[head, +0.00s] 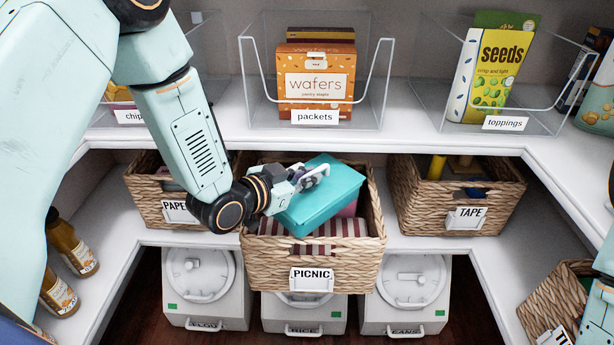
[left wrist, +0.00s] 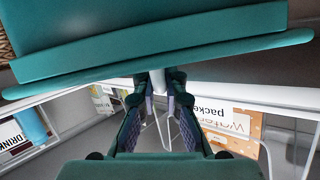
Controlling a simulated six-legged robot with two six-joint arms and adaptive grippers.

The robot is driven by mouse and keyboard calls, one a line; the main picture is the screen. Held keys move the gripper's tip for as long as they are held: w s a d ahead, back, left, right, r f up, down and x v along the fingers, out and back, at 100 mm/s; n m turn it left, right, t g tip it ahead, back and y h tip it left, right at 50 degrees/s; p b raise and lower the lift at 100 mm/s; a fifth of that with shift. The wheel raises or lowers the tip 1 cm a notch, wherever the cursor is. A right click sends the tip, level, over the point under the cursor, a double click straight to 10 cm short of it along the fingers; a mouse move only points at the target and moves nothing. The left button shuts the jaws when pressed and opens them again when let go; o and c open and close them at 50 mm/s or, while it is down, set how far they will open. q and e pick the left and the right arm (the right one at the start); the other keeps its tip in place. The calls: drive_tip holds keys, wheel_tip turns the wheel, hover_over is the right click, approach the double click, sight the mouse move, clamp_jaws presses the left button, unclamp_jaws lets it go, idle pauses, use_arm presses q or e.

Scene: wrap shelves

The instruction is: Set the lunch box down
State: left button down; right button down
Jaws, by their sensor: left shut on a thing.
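The teal lunch box (head: 326,197) is tilted over the wicker basket labelled PICNIC (head: 355,272), its lower part within the basket's opening. My left gripper (head: 314,178) is at the box's upper left side and is shut on it. In the left wrist view the lunch box (left wrist: 150,48) fills the top, and the fingers of my left gripper (left wrist: 165,95) close on a narrow part by its edge. A striped cloth (head: 335,228) lies in the basket in front of the box. Whether the box touches the cloth is hard to tell. My right gripper is out of view.
Wicker baskets labelled PAPER (head: 150,208) and TAPE (head: 420,212) flank the picnic basket. Above, clear bins hold a wafers box (head: 315,85) and a seeds packet (head: 490,65). White canisters (head: 205,290) stand below. Bare shelf shows between the picnic and tape baskets.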

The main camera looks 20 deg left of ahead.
use_arm(q)
drive_tip(key=shift+f, duration=0.15)
drive_tip(key=c, duration=1.9)
unclamp_jaws()
drive_tip(key=shift+w+f, duration=0.1)
drive_tip(key=shift+f, duration=0.05)
drive_tip(key=o, duration=0.5)
drive_tip(key=shift+r, duration=0.5)
drive_tip(key=shift+p+v, duration=2.5)
drive_tip(key=shift+v, duration=3.5)
